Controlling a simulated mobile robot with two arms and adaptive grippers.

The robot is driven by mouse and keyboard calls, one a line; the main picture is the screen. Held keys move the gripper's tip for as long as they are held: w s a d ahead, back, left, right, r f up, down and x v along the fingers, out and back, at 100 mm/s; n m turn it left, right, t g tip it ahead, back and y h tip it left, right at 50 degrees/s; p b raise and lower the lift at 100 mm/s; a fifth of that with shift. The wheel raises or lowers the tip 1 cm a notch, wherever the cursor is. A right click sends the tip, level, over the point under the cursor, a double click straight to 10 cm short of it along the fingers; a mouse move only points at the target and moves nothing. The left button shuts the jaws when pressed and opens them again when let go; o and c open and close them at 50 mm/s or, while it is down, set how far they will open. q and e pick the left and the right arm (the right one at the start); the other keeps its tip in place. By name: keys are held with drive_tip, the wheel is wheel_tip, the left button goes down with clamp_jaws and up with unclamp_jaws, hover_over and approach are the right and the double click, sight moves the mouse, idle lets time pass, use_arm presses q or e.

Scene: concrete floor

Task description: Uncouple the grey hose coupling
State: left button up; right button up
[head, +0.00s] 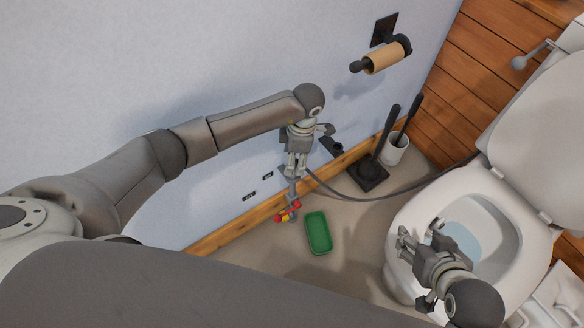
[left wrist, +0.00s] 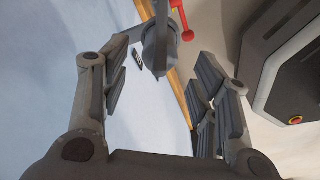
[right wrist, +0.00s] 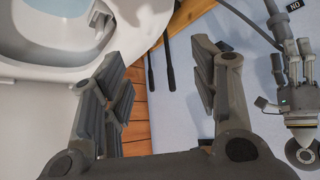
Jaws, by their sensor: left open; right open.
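A grey hose (head: 355,197) runs from near there to the toilet. My right gripper (head: 420,238) is open and empty over the toilet.
The toilet (head: 400,222) stands at the right. A green tray (head: 318,232) lies on the floor near the valve. A plunger (head: 370,172) and a brush in a white holder (head: 396,150) stand by the wall.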

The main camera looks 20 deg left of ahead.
use_arm(q)
drive_tip(key=shift+r+p, duration=0.35)
drive_tip(key=shift+r, duration=0.2)
drive_tip(key=shift+r+p, duration=1.05)
drive_tip(key=shift+r, duration=0.35)
use_arm(e)
drive_tip(key=s+d+f+g+h, duration=0.1)
drive_tip(key=s+d+g, duration=0.1)
drive_tip(key=s+g, duration=0.2)
drive_tip(key=s, duration=0.3)
drive_tip(key=shift+s+d, duration=0.2)
drive_tip(key=shift+s, duration=0.2)
use_arm(q)
drive_tip(key=shift+d, duration=0.1)
drive_tip(key=shift+c, duration=0.3)
use_arm(e)
drive_tip(key=shift+f, duration=0.1)
